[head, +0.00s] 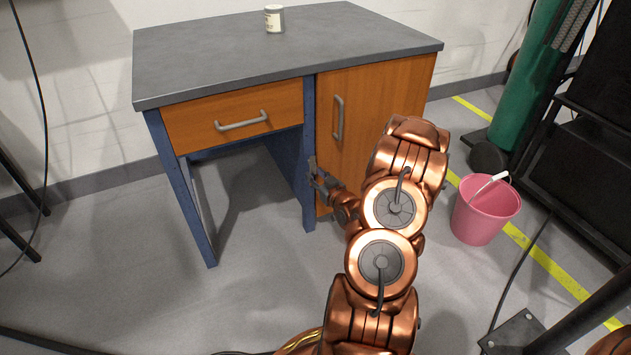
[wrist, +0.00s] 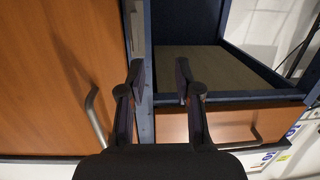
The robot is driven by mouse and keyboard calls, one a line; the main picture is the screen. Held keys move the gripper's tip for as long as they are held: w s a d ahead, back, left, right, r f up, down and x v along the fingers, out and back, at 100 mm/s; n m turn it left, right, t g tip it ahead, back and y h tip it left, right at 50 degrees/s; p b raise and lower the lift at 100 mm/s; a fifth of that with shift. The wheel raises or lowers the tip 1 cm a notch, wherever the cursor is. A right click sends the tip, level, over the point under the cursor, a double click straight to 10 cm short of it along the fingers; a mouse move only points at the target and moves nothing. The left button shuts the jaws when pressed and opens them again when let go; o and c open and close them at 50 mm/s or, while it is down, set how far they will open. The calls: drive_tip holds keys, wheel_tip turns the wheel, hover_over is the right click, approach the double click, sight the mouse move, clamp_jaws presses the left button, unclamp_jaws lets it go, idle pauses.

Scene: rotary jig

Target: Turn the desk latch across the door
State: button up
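The grey desk (head: 270,55) has an orange wooden door (head: 385,90) on its right side, which looks closed. The door has a grey vertical handle (head: 338,118). The door also fills the left of the wrist view (wrist: 60,60). My gripper (head: 315,172) is low in front of the blue post beside the door's left edge. I cannot make out the latch clearly; a pale grey strip shows by the left finger. I cannot tell whether the fingers touch anything.
An orange drawer (head: 235,115) with a grey handle sits left of the door, above an open knee space. A can (head: 274,19) stands on the desktop. A pink bucket (head: 482,215) stands on the floor at right.

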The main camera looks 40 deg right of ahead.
sight(315, 168)
drive_tip(key=shift+m+t+h, duration=0.6)
drive_tip(key=w+d+f+b, duration=0.1)
drive_tip(key=d, duration=0.1)
drive_tip(key=w+d+f+b, duration=0.1)
drive_tip(key=w+d+b, duration=0.1)
drive_tip(key=shift+w+f+b, duration=0.1)
drive_tip(key=shift+f+b, duration=0.2)
drive_tip(key=shift+f, duration=0.05)
drive_tip(key=shift+x, duration=0.9)
drive_tip(key=shift+r, duration=0.1)
clamp_jaws()
